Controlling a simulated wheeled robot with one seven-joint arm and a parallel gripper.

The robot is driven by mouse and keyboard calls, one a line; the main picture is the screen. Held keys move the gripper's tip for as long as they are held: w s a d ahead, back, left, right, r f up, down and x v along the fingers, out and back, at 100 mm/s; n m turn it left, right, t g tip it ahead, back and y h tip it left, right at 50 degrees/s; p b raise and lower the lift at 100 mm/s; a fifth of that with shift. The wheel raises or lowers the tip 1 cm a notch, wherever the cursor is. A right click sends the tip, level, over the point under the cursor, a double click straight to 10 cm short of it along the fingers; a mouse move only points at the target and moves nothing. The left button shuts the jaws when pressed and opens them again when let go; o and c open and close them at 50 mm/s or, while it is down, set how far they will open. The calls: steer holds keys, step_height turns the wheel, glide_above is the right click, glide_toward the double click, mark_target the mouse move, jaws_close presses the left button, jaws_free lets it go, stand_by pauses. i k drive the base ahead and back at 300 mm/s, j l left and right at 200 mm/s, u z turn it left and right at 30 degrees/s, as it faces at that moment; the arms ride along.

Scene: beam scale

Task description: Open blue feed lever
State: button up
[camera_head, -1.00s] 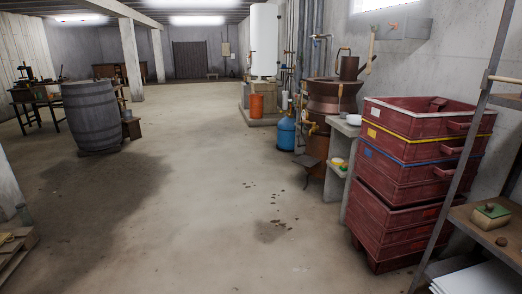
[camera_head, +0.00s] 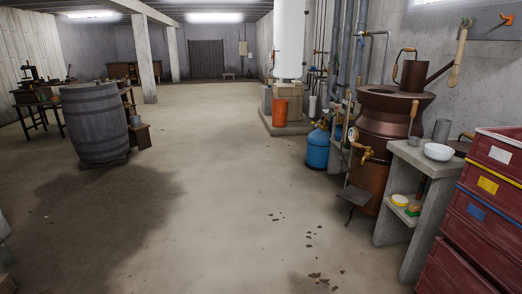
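I cannot make out a blue feed lever for certain. A copper still (camera_head: 392,108) stands at the right by the wall, with a brass tap (camera_head: 366,153) low on its front. A blue gas cylinder (camera_head: 318,149) stands on the floor left of the still. Several vertical pipes (camera_head: 361,50) run up the wall behind, and a small bluish part there is too small to identify. My gripper is not in view.
A concrete shelf (camera_head: 415,165) with a white bowl (camera_head: 438,152) stands right of the still, and stacked red crates (camera_head: 480,222) fill the lower right. A barrel (camera_head: 94,124) stands left.

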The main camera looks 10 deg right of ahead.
mark_target(362, 41)
steer(key=i, duration=3.65)
steer(key=i+z, duration=0.1)
steer(key=i, duration=0.5)
steer(key=i+j+z, duration=0.1)
steer(key=i, duration=0.5)
steer(key=i+j+z, duration=0.1)
steer(key=i, duration=0.55)
steer(key=j, duration=0.05)
